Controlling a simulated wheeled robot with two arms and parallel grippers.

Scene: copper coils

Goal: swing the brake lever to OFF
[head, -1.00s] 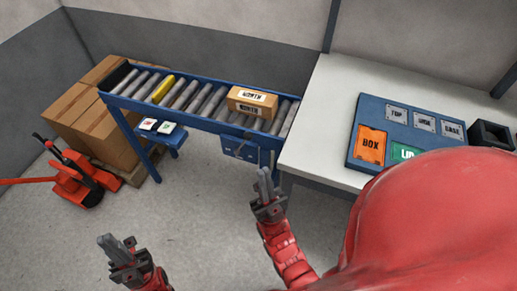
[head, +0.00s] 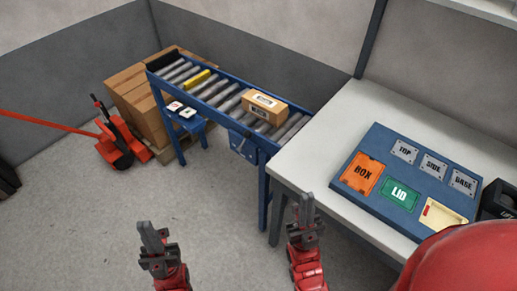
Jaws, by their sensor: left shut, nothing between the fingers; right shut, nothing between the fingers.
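A small blue box (head: 242,148) hangs on the near side of the roller conveyor (head: 215,108), close to its right end. A thin grey part shows on it, but it is too small to tell whether it is the brake lever or which way it points. No OFF mark can be read. My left gripper (head: 151,236) is shut and empty over the floor at the bottom of the head view, well short of the conveyor. My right gripper (head: 305,208) is shut and empty in front of the white table's near edge, also apart from the blue box.
A cardboard box (head: 262,107) sits on the rollers, with a yellow roller (head: 195,79) further left. The white table (head: 345,125) with a blue tray (head: 378,146) stands at right. A red pallet jack (head: 118,142) and stacked cartons (head: 137,100) are at left. Floor between is clear.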

